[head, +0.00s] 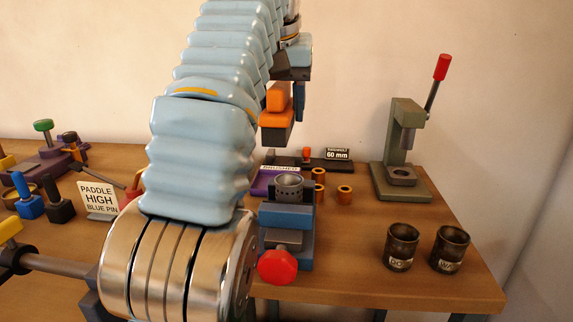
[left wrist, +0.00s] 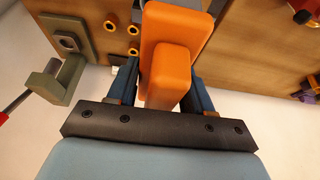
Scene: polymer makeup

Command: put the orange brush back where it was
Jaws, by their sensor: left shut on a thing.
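The orange brush (head: 278,97) hangs in the air above the back of the workbench, its dark bristle end (head: 277,131) pointing down. My left gripper (head: 290,102) is shut on its orange handle. In the left wrist view the brush (left wrist: 168,60) sits between the two blue fingers of my left gripper (left wrist: 162,88). A purple piece (head: 261,187) with a white label, hard to read, lies on the bench below the brush, partly hidden by my arm. My right gripper is not in view.
A blue vise (head: 287,222) with a red knob holds a grey metal ring (head: 289,184). Several copper rings (head: 344,193) stand beside it. A green press (head: 403,150) and two dark cups (head: 402,247) stand right.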

